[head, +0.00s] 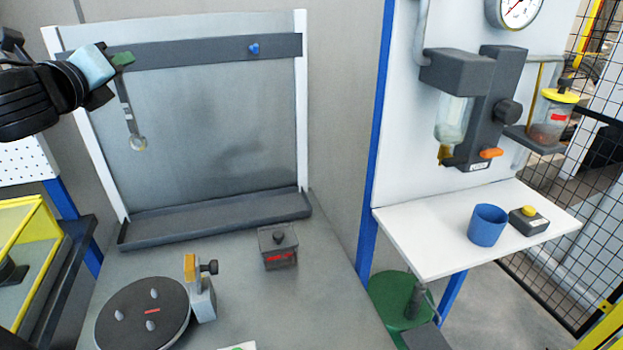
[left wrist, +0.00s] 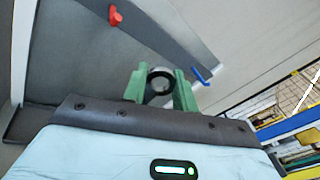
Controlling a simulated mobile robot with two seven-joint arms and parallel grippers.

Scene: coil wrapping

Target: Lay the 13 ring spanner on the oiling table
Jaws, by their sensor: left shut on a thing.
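My left gripper (head: 122,60) is at the upper left, in front of the left end of the dark rail. Its green fingers are shut on the upper end of a grey ring spanner (head: 129,112), which hangs down with its lower ring (head: 138,143) free. The size mark is too small to read. In the left wrist view the green fingertips (left wrist: 161,85) close around a dark ring of the spanner (left wrist: 160,76). A white table (head: 425,245), at the right below the wall unit with a bottle, looks like the oiling table. My right gripper is not in view.
The white table bears a blue cup (head: 487,226) and a dark box with a yellow button (head: 529,219); its left part is clear. The grey bench holds a round plate with pins (head: 143,318) and a small dark block (head: 278,246). A blue peg (head: 254,49) is on the rail.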

